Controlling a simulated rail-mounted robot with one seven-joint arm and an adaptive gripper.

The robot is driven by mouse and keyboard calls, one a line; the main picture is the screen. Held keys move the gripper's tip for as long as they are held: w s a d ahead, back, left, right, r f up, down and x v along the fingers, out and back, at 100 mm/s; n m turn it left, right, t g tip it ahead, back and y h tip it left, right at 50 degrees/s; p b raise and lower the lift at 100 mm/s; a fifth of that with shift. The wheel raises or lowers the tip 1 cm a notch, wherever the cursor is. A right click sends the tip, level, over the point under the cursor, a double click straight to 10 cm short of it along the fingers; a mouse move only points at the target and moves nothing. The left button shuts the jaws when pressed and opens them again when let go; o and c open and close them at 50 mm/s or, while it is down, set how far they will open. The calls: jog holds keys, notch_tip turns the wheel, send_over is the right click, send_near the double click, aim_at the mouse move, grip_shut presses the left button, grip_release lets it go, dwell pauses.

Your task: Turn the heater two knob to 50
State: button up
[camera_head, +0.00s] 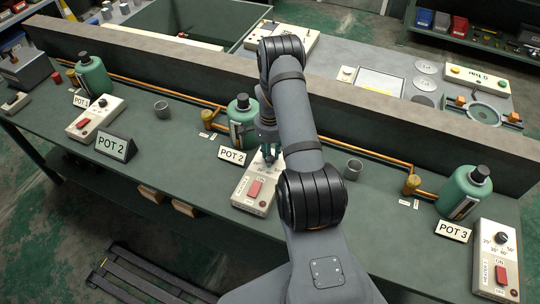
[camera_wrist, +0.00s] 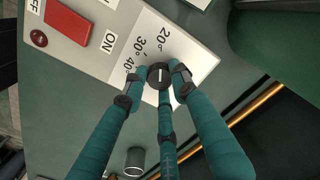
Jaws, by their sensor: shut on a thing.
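The heater two box (camera_head: 244,201), pale with a red switch (camera_head: 254,188), stands in front of the green bottle by the POT 2 label. My gripper (camera_head: 268,158) points down over its far end and hides the knob in the head view. In the wrist view my teal fingers (camera_wrist: 157,84) close around the black knob (camera_wrist: 158,70), with a finger on each side and one below. The dial face (camera_wrist: 160,40) shows 20, 30 and 40; the 50 mark is not visible, perhaps behind a finger. A short white line shows on the knob; which end points is unclear.
The green bottle (camera_head: 241,112) and copper pipe (camera_head: 385,160) stand close behind the box. Similar heater boxes stand at far left (camera_head: 97,117) and far right (camera_head: 497,240). A POT 2 sign (camera_head: 116,146) stands left.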

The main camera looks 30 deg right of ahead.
jog(key=shift+c, duration=0.8)
jog(key=shift+n, duration=0.3)
jog(key=shift+f+n+b, duration=0.15)
jog(key=shift+n+b, duration=0.65)
jog(key=shift+b, duration=0.3)
jog(key=n+b, duration=0.2)
jog(key=shift+n, duration=0.3)
jog(key=n+b, duration=0.2)
jog(key=n, duration=0.1)
jog(key=shift+n, duration=0.4)
jog(key=n+b, duration=0.1)
jog(key=n, duration=0.2)
jog(key=shift+b, duration=0.4)
jog(key=n+b, duration=0.1)
jog(key=n, duration=0.5)
jog(key=shift+n+b, duration=0.3)
jog(key=shift+n, duration=0.1)
jog(key=n, duration=0.5)
jog(key=shift+r, duration=0.2)
jog(key=shift+n, duration=0.4)
